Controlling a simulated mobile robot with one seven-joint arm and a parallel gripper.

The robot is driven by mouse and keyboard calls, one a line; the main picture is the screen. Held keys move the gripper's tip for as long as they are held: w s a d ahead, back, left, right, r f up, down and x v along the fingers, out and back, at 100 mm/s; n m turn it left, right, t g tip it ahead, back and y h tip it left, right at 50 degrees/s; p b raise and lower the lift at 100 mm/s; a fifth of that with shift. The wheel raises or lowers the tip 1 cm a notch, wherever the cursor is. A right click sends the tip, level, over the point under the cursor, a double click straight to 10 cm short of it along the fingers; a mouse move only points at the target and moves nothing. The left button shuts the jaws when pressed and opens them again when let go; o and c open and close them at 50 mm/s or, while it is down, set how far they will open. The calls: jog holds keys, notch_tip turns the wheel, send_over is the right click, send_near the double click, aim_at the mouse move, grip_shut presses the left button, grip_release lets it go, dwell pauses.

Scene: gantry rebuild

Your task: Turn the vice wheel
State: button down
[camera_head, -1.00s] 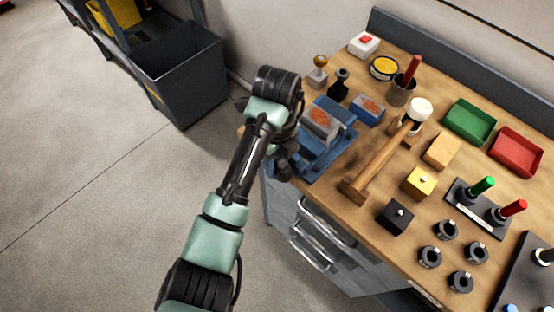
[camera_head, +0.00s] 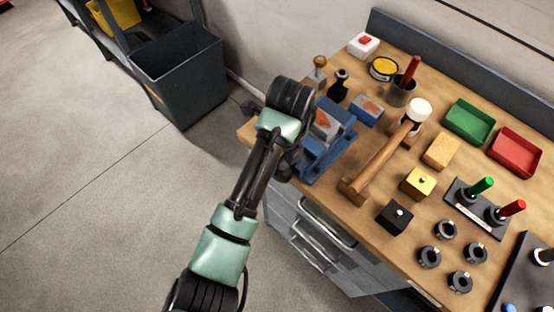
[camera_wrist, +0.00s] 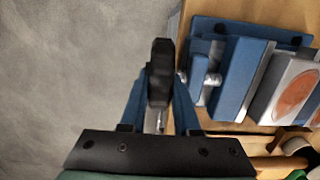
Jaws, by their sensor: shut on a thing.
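The blue vice (camera_head: 330,153) is at the left front edge of the workbench, partly behind my arm. It also shows at the right of the wrist view (camera_wrist: 238,78). A grey block with an orange patch (camera_wrist: 292,92) sits at its jaws. The black vice wheel (camera_wrist: 161,60) is seen nearly edge-on in the wrist view, left of the vice body. My gripper (camera_wrist: 159,88) is shut on the wheel, with one blue finger on each side.
A mallet (camera_head: 382,158) lies on the bench (camera_head: 347,213) right of the vice. A second blue block with an orange patch (camera_head: 367,109) and a black stamp-like piece (camera_head: 339,85) stand behind it. The floor left of the bench is clear up to a dark bin (camera_head: 180,80).

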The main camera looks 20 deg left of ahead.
jog(key=y, duration=0.1)
jog(key=t+y, duration=0.1)
jog(key=y, duration=0.1)
jog(key=d+y, duration=0.1)
jog(key=shift+s+f+t+y+p, duration=0.2)
jog(key=shift+f+t+y+p, duration=0.05)
jog(key=shift+t+y+p, duration=0.15)
jog(key=y, duration=0.1)
jog(key=t+y, duration=0.1)
jog(key=y, duration=0.2)
jog(key=shift+d+f+t, duration=0.25)
jog(key=shift+f+t, duration=0.05)
jog(key=shift+f, duration=0.1)
jog(key=t+y+b, duration=0.1)
jog(key=y, duration=0.1)
jog(key=f+y+b, duration=0.1)
jog(key=y+b, duration=0.1)
jog(key=y, duration=0.1)
jog(key=shift+t, duration=0.4)
jog(key=shift+f+t+y+b, duration=0.1)
jog(key=shift+t+y+b, duration=0.3)
jog(key=shift+y+b, duration=0.9)
jog(key=shift+a, duration=0.1)
jog(key=c, duration=0.9)
grip_release()
